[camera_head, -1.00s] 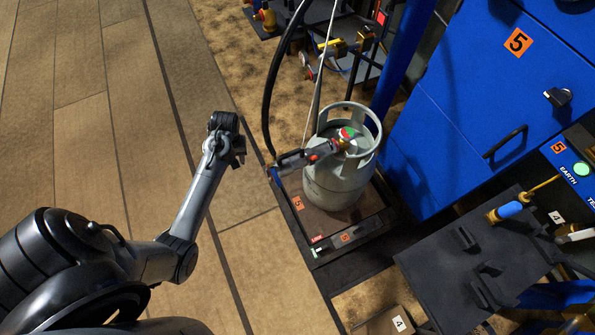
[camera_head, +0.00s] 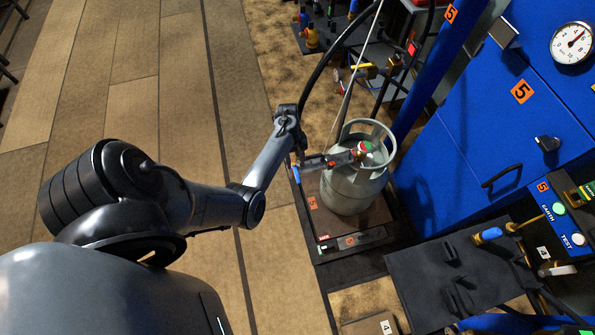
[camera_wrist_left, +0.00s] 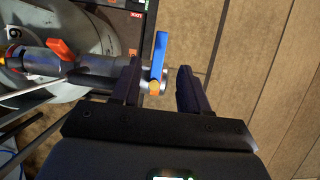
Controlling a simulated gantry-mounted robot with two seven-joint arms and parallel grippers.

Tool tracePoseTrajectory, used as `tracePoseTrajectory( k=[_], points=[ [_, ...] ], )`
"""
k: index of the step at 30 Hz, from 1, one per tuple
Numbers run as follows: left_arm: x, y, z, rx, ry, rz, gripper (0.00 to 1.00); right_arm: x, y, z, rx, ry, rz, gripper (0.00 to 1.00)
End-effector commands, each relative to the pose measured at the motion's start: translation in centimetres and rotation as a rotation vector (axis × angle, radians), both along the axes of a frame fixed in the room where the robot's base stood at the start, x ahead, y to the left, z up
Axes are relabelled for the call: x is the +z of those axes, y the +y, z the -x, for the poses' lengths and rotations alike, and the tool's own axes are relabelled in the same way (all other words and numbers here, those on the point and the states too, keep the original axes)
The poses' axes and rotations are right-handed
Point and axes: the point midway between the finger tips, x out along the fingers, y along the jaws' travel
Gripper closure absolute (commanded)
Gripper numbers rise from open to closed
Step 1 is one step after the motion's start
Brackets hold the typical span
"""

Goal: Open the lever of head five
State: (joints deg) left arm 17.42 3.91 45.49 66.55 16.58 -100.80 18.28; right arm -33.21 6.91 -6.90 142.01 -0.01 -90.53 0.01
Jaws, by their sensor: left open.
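Head five is a grey filling head (camera_head: 340,158) attached to the valve of a grey gas cylinder (camera_head: 346,195), which stands upright on the scale platform (camera_head: 309,205). My left gripper (camera_head: 299,150) is at the outer end of the head, its fingers partly hidden by my wrist. In the left wrist view, a blue lever (camera_wrist_left: 159,55) shows between the two open fingers (camera_wrist_left: 160,75), apart from both in the picture; its depth relative to the tips is unclear. An orange-red lever (camera_wrist_left: 60,48) sits further along the head, towards the cylinder. My right gripper is not in view.
A blue cabinet (camera_head: 455,150) stands right of the cylinder. A black hose (camera_head: 312,80) and a pale cable (camera_head: 350,75) hang near the head. A dark table (camera_head: 420,270) with fittings is at front right. The plank floor (camera_head: 180,80) to the left is free.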

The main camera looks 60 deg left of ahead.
Motion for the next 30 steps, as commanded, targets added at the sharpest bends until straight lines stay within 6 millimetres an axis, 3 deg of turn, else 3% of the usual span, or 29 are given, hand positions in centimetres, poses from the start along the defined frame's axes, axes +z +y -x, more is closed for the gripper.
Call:
tracePoseTrajectory(
  k=[3, 9, 24, 25, 30],
  points=[
    [-2.2, -0.8, 0.2, -0.001, 0.001, 0.002, 0.55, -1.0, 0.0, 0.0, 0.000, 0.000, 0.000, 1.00],
    [-4.4, -1.7, 0.4, 0.000, 0.000, 0.000, 0.55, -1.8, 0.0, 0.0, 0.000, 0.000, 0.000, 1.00],
    [-5.4, -2.2, 0.5, -0.001, -0.001, -0.001, 0.55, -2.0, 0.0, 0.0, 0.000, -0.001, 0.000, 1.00],
    [-5.4, -2.2, 0.5, -0.001, -0.001, -0.001, 0.57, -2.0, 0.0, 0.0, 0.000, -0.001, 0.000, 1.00],
    [-5.4, -2.2, 0.5, -0.001, -0.001, -0.001, 0.83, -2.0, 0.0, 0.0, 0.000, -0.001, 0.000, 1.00]
  ],
)
